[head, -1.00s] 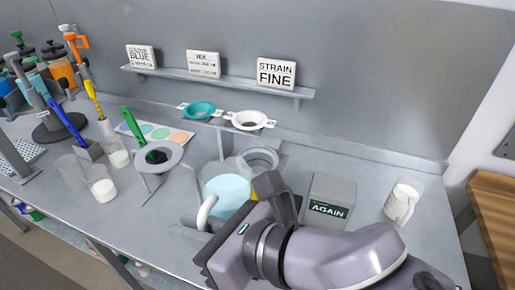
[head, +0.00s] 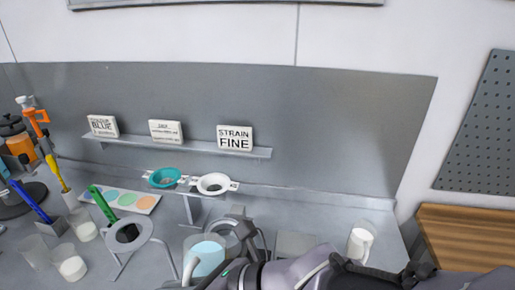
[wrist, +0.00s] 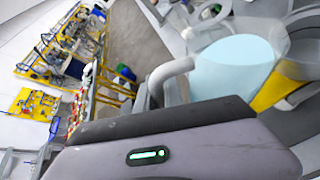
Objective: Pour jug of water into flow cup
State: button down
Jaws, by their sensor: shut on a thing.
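The clear jug (head: 207,250) holds pale blue water and has a white handle. It is low in the head view and also shows upper right in the wrist view (wrist: 236,68), its rim partly cut off. My gripper (wrist: 158,98) is shut on the jug's handle, a dark finger pad beside it. My arm hides the jug's base in the head view, so I cannot tell whether it touches the bench. A grey ring (head: 128,234) on a stand is left of the jug. Another grey ring-shaped fixture (head: 243,230) is just right of it. I cannot tell which holds the flow cup.
A teal strainer (head: 165,177) and a white strainer (head: 213,184) sit on a rack behind. A sign reading STRAIN FINE (head: 235,138) stands on the wall shelf. A white cup (head: 360,243) stands at right. Beakers (head: 70,264) and a colour card (head: 120,201) are at left.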

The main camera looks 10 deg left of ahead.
jog(key=shift+w+r, duration=0.15)
jog(key=shift+w, duration=0.1)
jog(key=shift+p, duration=0.3)
jog(key=shift+w, duration=0.2)
jog(key=shift+s, duration=0.1)
jog(key=shift+w+r+p, duration=0.1)
jog(key=shift+w+p, duration=0.15)
jog(key=shift+p, duration=0.15)
jog(key=shift+s+m, duration=0.1)
jog(key=shift+m, duration=0.2)
